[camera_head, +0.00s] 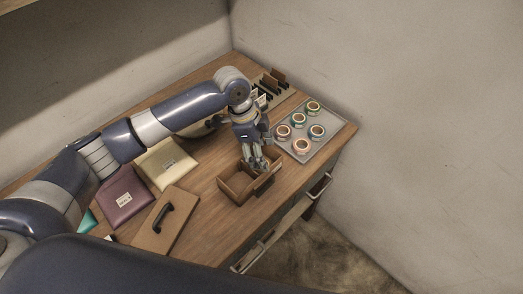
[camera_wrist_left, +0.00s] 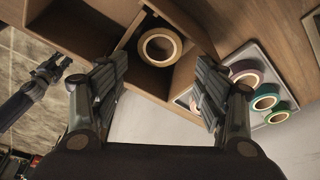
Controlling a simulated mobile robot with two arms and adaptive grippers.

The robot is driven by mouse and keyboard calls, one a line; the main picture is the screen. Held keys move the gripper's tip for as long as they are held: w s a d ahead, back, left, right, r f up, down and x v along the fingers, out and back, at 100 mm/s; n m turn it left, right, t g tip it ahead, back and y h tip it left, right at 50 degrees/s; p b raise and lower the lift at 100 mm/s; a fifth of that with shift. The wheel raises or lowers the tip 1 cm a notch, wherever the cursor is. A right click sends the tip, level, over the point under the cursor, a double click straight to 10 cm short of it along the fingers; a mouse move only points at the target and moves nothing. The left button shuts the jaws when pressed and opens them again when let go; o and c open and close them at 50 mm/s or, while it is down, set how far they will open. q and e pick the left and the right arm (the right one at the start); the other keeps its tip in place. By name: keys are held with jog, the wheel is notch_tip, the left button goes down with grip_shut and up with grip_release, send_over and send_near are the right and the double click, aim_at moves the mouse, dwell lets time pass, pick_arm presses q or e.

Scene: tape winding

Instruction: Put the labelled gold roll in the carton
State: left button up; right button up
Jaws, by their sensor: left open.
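The carton (camera_head: 232,190) is a brown open box with inner dividers near the desk's front edge. My left gripper (camera_head: 258,165) is over it, fingers pointing down. In the left wrist view the two fingers (camera_wrist_left: 160,80) are spread apart with nothing between them. A pale gold tape roll (camera_wrist_left: 160,47) lies flat inside a carton compartment, beyond the fingertips and apart from them. I cannot make out a label on it. In the head view my gripper hides this roll. My right gripper (camera_wrist_left: 47,72) shows small at the left of the wrist view; its jaws are unclear.
A grey tray (camera_head: 331,121) with several coloured tape rolls stands right of the carton. A brown board with a black handle (camera_head: 165,214) and purple (camera_head: 124,196) and cream (camera_head: 166,165) pouches lie left. A dark-slotted rack (camera_head: 266,87) is at the back.

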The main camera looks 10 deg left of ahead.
pick_arm(q)
jog(key=b+v, duration=0.2)
jog(key=v, duration=1.1)
jog(key=shift+w+d, duration=0.1)
jog(key=shift+f, duration=0.1)
